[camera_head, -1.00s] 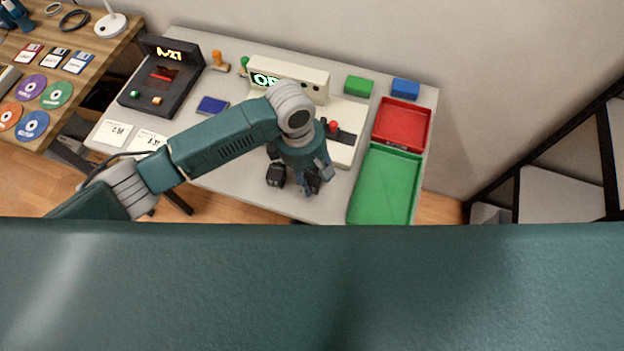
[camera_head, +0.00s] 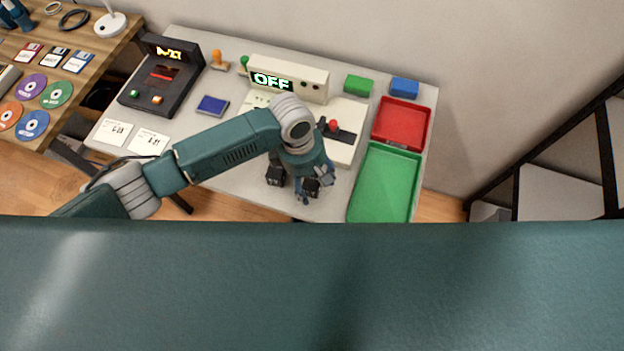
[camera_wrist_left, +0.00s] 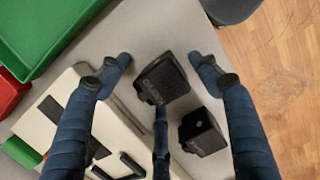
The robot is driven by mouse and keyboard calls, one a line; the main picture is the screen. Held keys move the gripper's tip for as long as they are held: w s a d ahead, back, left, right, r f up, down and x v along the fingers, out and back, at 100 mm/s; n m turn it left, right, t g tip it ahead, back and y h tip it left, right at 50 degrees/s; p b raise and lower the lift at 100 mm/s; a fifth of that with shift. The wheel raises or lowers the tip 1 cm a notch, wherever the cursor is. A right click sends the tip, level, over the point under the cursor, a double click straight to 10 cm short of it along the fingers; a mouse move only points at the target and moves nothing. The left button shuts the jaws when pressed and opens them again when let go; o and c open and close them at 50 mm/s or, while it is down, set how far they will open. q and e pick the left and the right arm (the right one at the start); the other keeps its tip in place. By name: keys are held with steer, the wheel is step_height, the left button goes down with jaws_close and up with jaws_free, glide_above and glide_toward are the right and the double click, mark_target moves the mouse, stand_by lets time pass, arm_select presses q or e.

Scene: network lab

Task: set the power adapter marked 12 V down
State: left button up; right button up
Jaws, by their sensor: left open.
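Two black power adapters are at the table's near edge. One adapter (camera_head: 311,187) is at my left gripper (camera_head: 315,191); in the left wrist view this adapter (camera_wrist_left: 163,79) lies between the spread fingers, with pale print too small to read. I cannot tell which one is marked 12 V. My left gripper is open, and its fingers look clear of the adapter's sides. My right gripper is not in view.
A pale test unit (camera_head: 343,150) with a red knob stands behind the gripper, beneath a display (camera_head: 308,80) reading OFF. A green tray (camera_head: 384,190) and a red tray (camera_head: 402,123) are at right. White cards (camera_head: 150,142) lie at left. The near table edge is close.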

arm_select(q)
step_height(320, 180, up, 12)
steer(key=a, duration=0.1)
steer(key=shift+w+a+b, duration=0.3)
steer(key=shift+w+a, duration=0.05)
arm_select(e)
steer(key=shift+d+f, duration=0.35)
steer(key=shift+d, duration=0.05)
